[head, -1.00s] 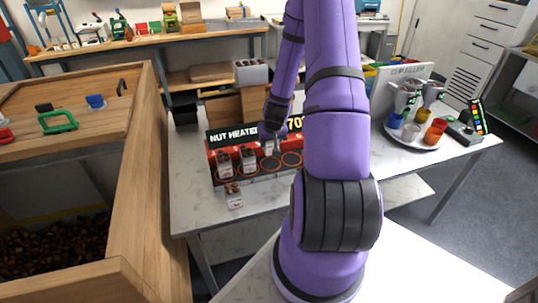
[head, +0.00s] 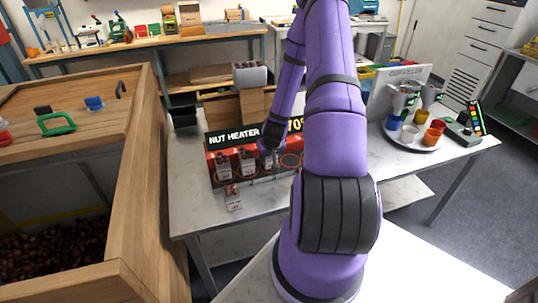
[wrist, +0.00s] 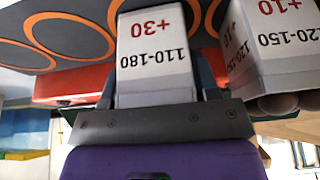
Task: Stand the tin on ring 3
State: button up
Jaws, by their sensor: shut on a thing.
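My gripper (wrist: 160,100) is shut on a white tin (wrist: 155,55) marked "110-180" and "+30", which appears upside down in the wrist view. In the head view my gripper (head: 271,150) is low over the heater's third ring from the left, with the held tin (head: 270,162) covering that ring. I cannot tell whether the tin's base touches it. The red nut heater (head: 212,176) has tins on its two left rings. The neighbouring tin (wrist: 270,45), marked "120-150" and "+10", is close beside the held one. A bare ring (head: 291,160) shows to the right.
Another tin (head: 233,198) stands on the table in front of the heater. A round tray (head: 402,144) with coloured cups is at right, by the filler board. A wooden chestnut bin (head: 150,190) is at left. My own arm hides the heater's right end.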

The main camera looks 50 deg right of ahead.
jog(key=o, duration=1)
jog(key=shift+f, duration=0.1)
jog(key=v, duration=1.2)
jog(key=w+a+r+n+y, duration=0.1)
jog(key=a+r+n, duration=0.1)
jog(key=a+r, duration=0.75)
jog(key=w+a+r+n, duration=0.15)
jog(key=a+r, duration=0.45)
jog(key=r, duration=0.7)
jog(key=s+a+r+n, duration=0.1)
jog(key=s+a+r, duration=0.3)
jog(key=s, duration=0.2)
jog(key=s+a+r+n+y, duration=0.1)
jog(key=s+a+r, duration=0.3)
jog(key=s+r, duration=0.1)
jog(key=s+a+r+n+t, duration=0.1)
jog(key=s+a+r, duration=0.4)
jog(key=s, duration=0.1)
jog(key=shift+s+a, duration=0.15)
jog(key=shift+s, duration=0.2)
